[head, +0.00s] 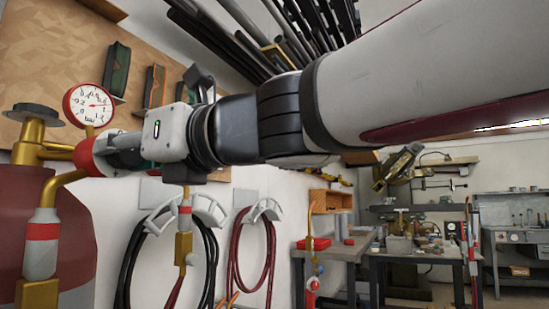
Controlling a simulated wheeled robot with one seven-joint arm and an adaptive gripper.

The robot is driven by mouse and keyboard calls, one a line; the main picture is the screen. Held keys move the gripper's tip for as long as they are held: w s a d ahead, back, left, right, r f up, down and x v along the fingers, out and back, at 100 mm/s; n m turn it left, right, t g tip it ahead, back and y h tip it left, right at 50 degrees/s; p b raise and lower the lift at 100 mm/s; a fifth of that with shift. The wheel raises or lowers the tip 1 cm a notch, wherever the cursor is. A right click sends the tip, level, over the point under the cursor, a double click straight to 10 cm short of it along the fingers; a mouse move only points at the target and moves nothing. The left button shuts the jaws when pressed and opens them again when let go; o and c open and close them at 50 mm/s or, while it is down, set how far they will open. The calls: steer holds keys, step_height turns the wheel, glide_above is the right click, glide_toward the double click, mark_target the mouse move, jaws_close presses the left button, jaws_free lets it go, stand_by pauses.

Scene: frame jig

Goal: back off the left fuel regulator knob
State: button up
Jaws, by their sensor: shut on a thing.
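The left fuel regulator is a brass assembly (28,140) on top of a dark red cylinder (65,235) at the left edge of the head view. Its round gauge (89,105) has a red rim and a white face with a red needle. The red knob (86,156) faces right, just below the gauge. My gripper (108,153) reaches in from the right and is shut on the knob. Its fingers hide the right side of the knob, so the exact finger contact is hard to see.
A brass outlet with a red-banded grey fitting (41,245) hangs below the regulator. Coiled black (126,270) and red hoses (233,265) hang on the wall. Tools on a wooden board (60,45) are behind my wrist. Workbenches (420,253) stand at the right.

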steer(key=o, duration=1.2)
steer(key=shift+f, duration=0.1)
steer(key=v, duration=1.2)
